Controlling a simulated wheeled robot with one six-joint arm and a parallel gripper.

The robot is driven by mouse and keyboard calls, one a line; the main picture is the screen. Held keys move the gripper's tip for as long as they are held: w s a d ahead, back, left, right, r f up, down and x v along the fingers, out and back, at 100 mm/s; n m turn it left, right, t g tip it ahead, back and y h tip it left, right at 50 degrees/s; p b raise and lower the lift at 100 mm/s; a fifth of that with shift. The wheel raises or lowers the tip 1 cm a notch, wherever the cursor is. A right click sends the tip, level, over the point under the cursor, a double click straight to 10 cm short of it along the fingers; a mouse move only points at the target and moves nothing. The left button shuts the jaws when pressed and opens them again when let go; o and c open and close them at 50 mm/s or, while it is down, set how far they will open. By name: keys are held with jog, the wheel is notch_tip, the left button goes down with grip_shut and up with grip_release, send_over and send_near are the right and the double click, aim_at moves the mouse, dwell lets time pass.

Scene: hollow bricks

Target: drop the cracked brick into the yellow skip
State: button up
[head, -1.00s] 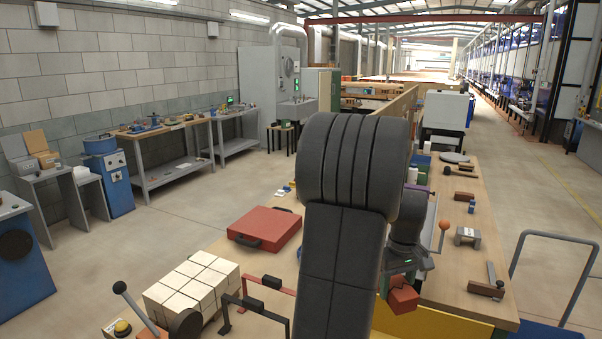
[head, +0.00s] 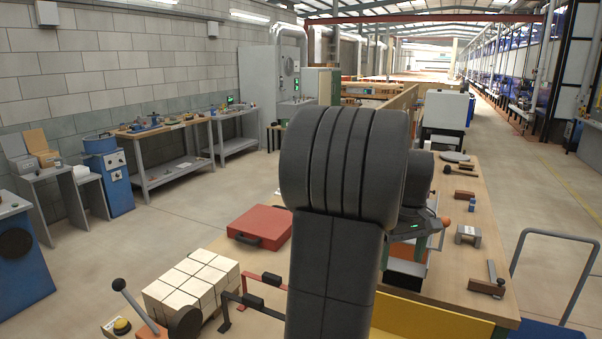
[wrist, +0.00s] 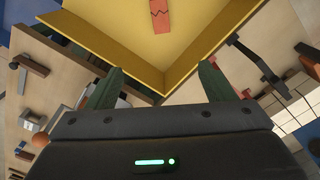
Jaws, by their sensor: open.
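The cracked brick (wrist: 160,15) is orange-red with a dark jagged crack line. In the wrist view it is inside the yellow skip (wrist: 88,50), at the top edge of the picture and partly cut off. I cannot tell whether it lies flat or is still dropping. My gripper (wrist: 161,78) is open with nothing between its two green fingers, and the brick is beyond the fingertips. In the head view the skip's yellow wall (head: 432,322) shows at the bottom, partly behind my dark arm. The brick cannot be made out clearly there.
A wooden bench (head: 455,275) stands right of my arm with a brown block (head: 487,287) and a grey bracket (head: 468,235). Pale bricks (head: 192,283) are stacked at lower left. A red case (head: 260,228) lies behind them.

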notch_tip(320, 180, up, 6)
dwell(0.5)
notch_tip(320, 180, down, 11)
jog(key=p, duration=0.2)
jog(key=shift+p, duration=0.35)
jog(key=shift+f, duration=0.1)
dwell(0.3)
